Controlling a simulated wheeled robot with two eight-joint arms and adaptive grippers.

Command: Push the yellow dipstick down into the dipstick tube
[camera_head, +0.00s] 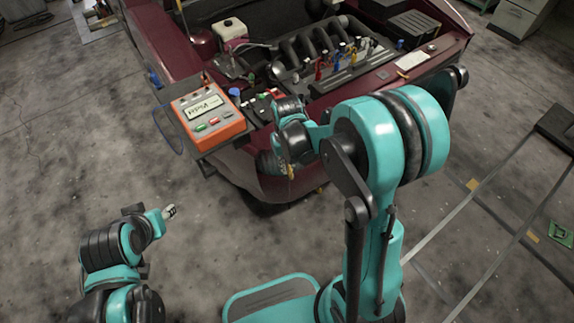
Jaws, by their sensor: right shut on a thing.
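My right arm reaches over the front of the dark red car body, and its right gripper (292,158) points down in front of the bumper. The gripper is shut on a small yellow-orange piece (290,173) showing at its tip, which looks like part of the yellow dipstick. Its full length cannot be made out. The dipstick tube cannot be told apart among the engine parts. My left gripper (170,212) is low over the floor at the left, apart from the car. Its fingers are too small to tell open from shut.
An orange tester (208,117) stands at the car's front left corner. The engine (318,50) has a row of coloured handles, including a yellow one (354,57), beside it. A white reservoir (230,32) sits behind. The concrete floor (60,160) at left is mostly clear.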

